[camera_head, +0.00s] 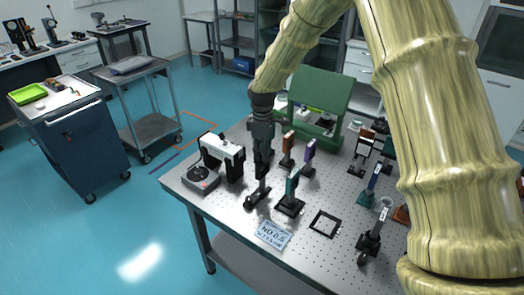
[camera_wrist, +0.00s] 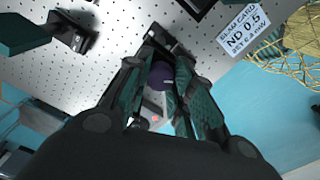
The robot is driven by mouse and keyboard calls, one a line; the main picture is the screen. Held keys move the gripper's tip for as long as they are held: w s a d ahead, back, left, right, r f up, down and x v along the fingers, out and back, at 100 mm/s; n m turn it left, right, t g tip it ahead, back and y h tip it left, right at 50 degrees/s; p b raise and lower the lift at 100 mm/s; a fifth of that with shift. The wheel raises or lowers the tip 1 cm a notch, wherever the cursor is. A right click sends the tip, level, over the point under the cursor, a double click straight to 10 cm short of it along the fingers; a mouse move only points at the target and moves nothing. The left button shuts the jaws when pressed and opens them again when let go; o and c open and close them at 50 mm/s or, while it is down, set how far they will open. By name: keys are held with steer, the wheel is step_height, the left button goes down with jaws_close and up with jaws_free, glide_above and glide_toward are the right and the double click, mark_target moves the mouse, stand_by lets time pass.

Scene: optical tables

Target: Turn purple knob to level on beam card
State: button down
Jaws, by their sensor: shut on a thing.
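The purple knob (camera_wrist: 161,75) sits between the fingers of my gripper (camera_wrist: 168,72) in the wrist view, and the fingers are shut on it. A pale line shows on its face. In the head view my gripper (camera_head: 262,174) points down over a small dark mount (camera_head: 257,198) near the table's front left, and the knob is hidden there. The white beam card (camera_head: 273,234) lies flat on the table in front of the mount. It also shows at the upper right of the wrist view (camera_wrist: 245,28) and reads "ND 0.5"; its smallest line is unclear.
The perforated optical table (camera_head: 232,204) holds a teal plate on a stand (camera_head: 291,188), a black square frame (camera_head: 325,223), a white-and-black device (camera_head: 222,156) and a grey disc unit (camera_head: 201,178). A green housing (camera_head: 317,92) stands behind. Several mounted parts crowd the right.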

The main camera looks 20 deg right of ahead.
steer(key=n, duration=0.4)
steer(key=shift+r+p, duration=0.1)
steer(key=shift+p, duration=0.3)
steer(key=shift+n+p, duration=0.4)
steer(key=shift+n, duration=1.7)
steer(key=c, duration=1.2)
jaws_free()
step_height(320, 180, up, 12)
steer(key=shift+f, duration=0.1)
